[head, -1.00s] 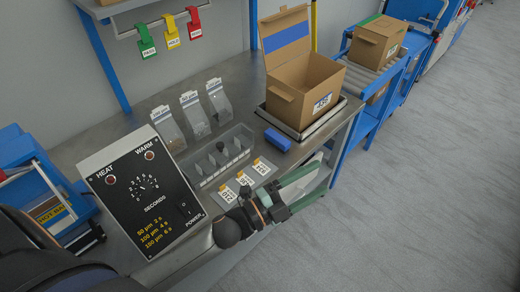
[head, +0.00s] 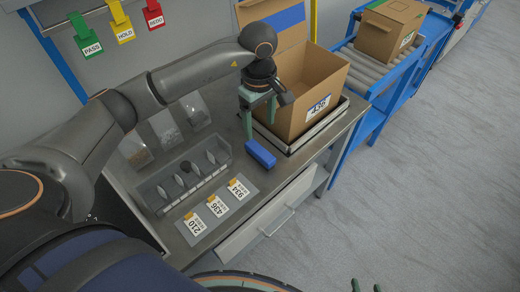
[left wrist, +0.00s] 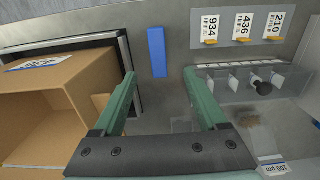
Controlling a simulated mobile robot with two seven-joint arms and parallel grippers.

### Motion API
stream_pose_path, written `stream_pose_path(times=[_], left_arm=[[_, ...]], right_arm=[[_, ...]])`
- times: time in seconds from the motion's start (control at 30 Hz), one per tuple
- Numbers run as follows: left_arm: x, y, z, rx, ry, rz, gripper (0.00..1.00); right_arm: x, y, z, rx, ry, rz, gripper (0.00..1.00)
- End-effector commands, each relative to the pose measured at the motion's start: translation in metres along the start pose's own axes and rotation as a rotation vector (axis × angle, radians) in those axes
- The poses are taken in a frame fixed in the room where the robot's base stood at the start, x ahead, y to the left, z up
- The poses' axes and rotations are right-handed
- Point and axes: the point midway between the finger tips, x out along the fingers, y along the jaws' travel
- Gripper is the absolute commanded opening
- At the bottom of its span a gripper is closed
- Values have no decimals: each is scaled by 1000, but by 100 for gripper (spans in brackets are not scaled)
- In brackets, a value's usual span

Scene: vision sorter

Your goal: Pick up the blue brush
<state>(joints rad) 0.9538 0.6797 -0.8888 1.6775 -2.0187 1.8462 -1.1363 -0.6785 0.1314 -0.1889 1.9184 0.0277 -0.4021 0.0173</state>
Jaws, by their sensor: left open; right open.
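The blue brush (head: 260,153) is a small blue block lying on the grey worktop, in front of the open cardboard box. My left gripper (head: 260,129) is open and empty, pointing down just behind the brush in the head view. In the left wrist view the brush (left wrist: 157,52) shows whole, just beyond the gap between the open fingertips (left wrist: 159,76), with nothing between them.
An open cardboard box (head: 308,100) stands on a scale close beside my left gripper. A clear divided tray (head: 195,177) and a card strip with number labels (head: 215,212) lie on the worktop left of the brush. Clear pouches (head: 165,128) stand behind the tray.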

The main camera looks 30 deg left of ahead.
Motion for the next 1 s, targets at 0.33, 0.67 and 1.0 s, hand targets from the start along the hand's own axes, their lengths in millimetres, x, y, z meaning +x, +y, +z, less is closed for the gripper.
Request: stream_pose_path(times=[0.33, 0.67, 1.0], left_arm=[[56, -1, -3, -1, 10, -7, 75], [88, 1, -1, 0, 7, -7, 75], [122, 4, -1, 0, 10, -2, 75]], right_arm=[[-2, 1, -3, 0, 5, 1, 59], [-4, 2, -4, 0, 5, 4, 59], [-4, 2, -5, 0, 4, 6, 59]])
